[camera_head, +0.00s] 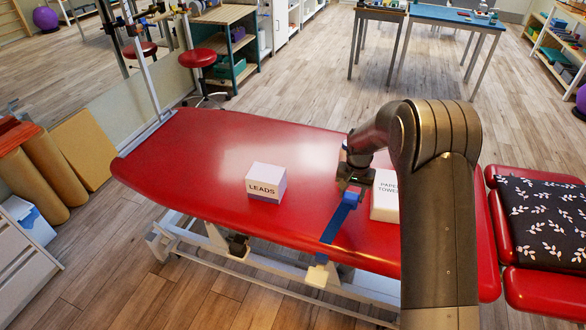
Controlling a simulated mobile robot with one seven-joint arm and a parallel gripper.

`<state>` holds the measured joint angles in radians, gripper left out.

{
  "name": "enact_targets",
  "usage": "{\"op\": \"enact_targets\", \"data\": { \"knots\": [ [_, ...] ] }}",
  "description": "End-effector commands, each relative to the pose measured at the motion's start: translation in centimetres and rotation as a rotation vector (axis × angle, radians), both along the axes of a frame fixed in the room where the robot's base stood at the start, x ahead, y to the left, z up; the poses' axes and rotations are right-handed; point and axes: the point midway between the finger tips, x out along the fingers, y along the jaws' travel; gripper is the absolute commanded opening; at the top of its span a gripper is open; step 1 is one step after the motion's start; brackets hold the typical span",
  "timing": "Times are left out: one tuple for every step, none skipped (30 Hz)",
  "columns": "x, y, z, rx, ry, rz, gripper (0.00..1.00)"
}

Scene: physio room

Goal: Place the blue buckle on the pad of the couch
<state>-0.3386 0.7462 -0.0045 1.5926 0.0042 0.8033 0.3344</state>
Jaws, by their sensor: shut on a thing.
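The couch has a red pad (217,158) across the middle of the view. My gripper (353,187) is over the right part of the pad, pointing down. It is shut on the blue buckle (351,195), at the upper end of a blue strap (337,223). The strap runs down from the buckle past the pad's near edge to a pale end piece at the couch frame. I cannot tell whether the buckle touches the pad. My arm hides part of the couch on the right.
A white box marked LEADS (266,184) stands on the pad left of my gripper. A paper towel box (385,196) stands close on the right, partly behind my arm. The pad's left part is clear. A dark leaf-patterned cushion (543,215) lies on a red section at right.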

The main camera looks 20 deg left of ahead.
Motion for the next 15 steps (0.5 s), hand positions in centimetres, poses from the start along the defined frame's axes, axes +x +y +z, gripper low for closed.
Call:
{"op": "enact_targets", "data": {
  "knots": [
    [1.5,0.6,0.5,0.001,-0.003,0.0,0.22],
    [2.3,0.9,0.8,0.001,-0.004,0.0,0.22],
    [3.3,1.3,1.2,0.001,-0.004,0.0,0.22],
    [4.0,1.5,1.6,0.001,-0.003,0.0,0.22],
    [4.7,1.8,1.9,0.001,-0.003,0.0,0.22],
    [5.6,2.1,2.3,0.001,-0.003,0.001,0.22],
    [6.2,2.4,2.7,0.001,-0.003,0.001,0.22],
    [6.7,2.6,3.0,0.001,-0.002,0.001,0.22],
    [7.5,2.9,3.5,0.001,-0.003,0.001,0.22],
    [8.0,3.1,3.8,0.001,-0.003,0.001,0.22],
    [8.4,3.3,4.0,0.001,-0.001,0.001,0.22],
    [8.9,3.5,4.4,0.001,-0.003,0.001,0.22],
    [9.3,3.6,4.7,0.001,-0.002,0.002,0.22],
    [9.6,3.7,4.9,0.001,-0.002,0.002,0.22],
    [9.9,3.9,5.1,0.001,-0.001,0.002,0.22]
  ]
}}
